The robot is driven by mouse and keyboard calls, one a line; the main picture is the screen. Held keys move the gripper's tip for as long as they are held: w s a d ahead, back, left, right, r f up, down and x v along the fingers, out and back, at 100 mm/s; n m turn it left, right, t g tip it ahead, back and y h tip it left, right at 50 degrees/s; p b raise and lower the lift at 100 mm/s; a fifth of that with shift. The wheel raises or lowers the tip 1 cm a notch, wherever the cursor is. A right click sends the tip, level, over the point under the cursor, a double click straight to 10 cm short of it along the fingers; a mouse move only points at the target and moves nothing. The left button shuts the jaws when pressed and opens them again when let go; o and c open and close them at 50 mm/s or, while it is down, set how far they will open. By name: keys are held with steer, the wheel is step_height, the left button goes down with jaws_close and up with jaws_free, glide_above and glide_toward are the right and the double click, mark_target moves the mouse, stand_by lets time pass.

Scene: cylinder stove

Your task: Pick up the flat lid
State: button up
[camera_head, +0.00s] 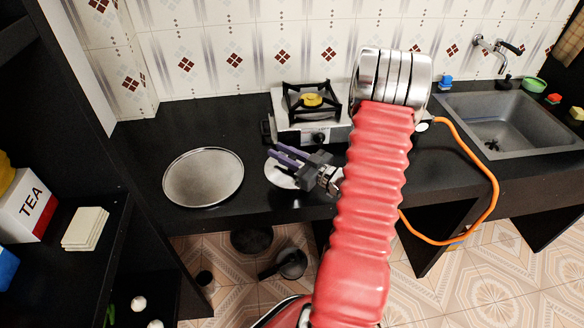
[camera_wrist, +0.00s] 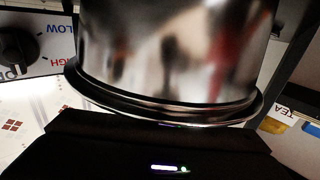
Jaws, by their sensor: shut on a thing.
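A shiny round metal piece, which I take as the flat lid (camera_head: 278,177), shows in the head view by the counter's front edge, partly hidden by my gripper. My gripper (camera_head: 281,155) has purple fingers that point up and left across it. It is shut on this piece. In the wrist view a large shiny metal surface with a dark rim (camera_wrist: 170,50) fills the top centre, close against the dark gripper body. The exact grip point is hidden, and I cannot tell whether the lid touches the counter.
A larger round metal plate (camera_head: 203,177) lies to the left on the black counter. The stove (camera_head: 311,128) stands just behind my gripper. My red arm hides the counter's middle right. An orange hose (camera_head: 494,190) and a sink (camera_head: 512,122) are at right, a TEA box (camera_head: 27,205) at left.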

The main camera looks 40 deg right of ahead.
jaws_close()
steer(key=shift+r, duration=0.15)
step_height(320, 180, up, 10)
stand_by(0.7)
stand_by(0.5)
